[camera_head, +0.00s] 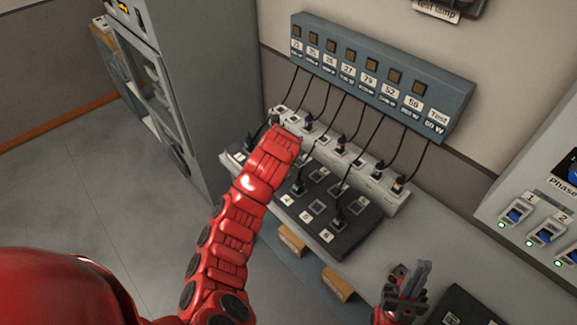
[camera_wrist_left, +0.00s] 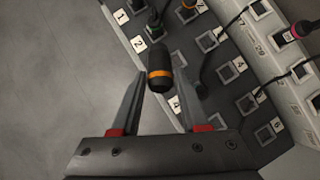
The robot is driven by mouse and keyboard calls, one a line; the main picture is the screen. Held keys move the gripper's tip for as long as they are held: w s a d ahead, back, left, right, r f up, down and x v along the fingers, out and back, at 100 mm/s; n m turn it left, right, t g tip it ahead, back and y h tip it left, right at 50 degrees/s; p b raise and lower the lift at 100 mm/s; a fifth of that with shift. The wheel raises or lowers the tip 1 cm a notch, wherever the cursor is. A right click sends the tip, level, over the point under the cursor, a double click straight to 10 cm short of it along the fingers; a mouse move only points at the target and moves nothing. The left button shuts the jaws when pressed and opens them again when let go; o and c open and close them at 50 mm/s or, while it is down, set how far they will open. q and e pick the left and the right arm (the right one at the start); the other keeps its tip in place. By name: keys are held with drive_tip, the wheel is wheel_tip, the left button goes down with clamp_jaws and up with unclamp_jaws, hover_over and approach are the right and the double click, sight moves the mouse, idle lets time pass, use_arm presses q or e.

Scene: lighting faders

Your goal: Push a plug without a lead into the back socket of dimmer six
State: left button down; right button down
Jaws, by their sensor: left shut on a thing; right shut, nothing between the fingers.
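A black plug with an orange band (camera_wrist_left: 158,76), with no lead visible on it, sits between the fingertips of my left gripper (camera_wrist_left: 157,68). In the head view my red left arm hides that gripper and the plug. The dark dimmer block (camera_head: 362,235) carries numbered sockets, some with plugs and leads. The label 6 (camera_head: 326,236) is near its front right corner. The label 6 in the left wrist view (camera_wrist_left: 278,124) is next to an empty-looking square socket (camera_wrist_left: 264,135). The held plug is over the block's edge, away from that label. My right gripper (camera_head: 408,280) is shut and empty, right of the block.
A pale socket strip (camera_head: 392,196) behind the block takes several black leads from the blue-grey wall box (camera_head: 455,92). A grey cabinet (camera_head: 200,80) stands at left. A switch panel (camera_head: 530,210) is at right.

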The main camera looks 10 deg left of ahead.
use_arm(q)
drive_tip(key=shift+w+a+f+n+g, duration=0.2)
drive_tip(key=shift+a+n+g, duration=0.15)
drive_tip(key=shift+g, duration=0.05)
drive_tip(key=shift+w+a+f+n+g, duration=0.15)
drive_tip(key=shift+a+f+n+g, duration=0.05)
drive_tip(key=shift+a+n+g, duration=0.2)
drive_tip(key=shift+a+f+n+g+h, duration=0.25)
drive_tip(key=shift+f+n+g+h, duration=0.2)
drive_tip(key=shift+g, duration=0.25)
drive_tip(key=shift+s+f+n+g+h, duration=0.25)
drive_tip(key=shift+f+n+g+h, duration=0.25)
drive_tip(key=shift+f+g, duration=0.25)
drive_tip(key=s+d+f+n+g+h, duration=0.2)
drive_tip(key=s+d+f+g+h, duration=0.1)
drive_tip(key=d, duration=0.4)
drive_tip(key=shift+s+d+h, duration=0.35)
drive_tip(key=shift+s+h, duration=0.2)
drive_tip(key=shift+s, duration=0.45)
drive_tip(key=shift+d+f+g, duration=0.1)
drive_tip(key=shift+g, duration=0.15)
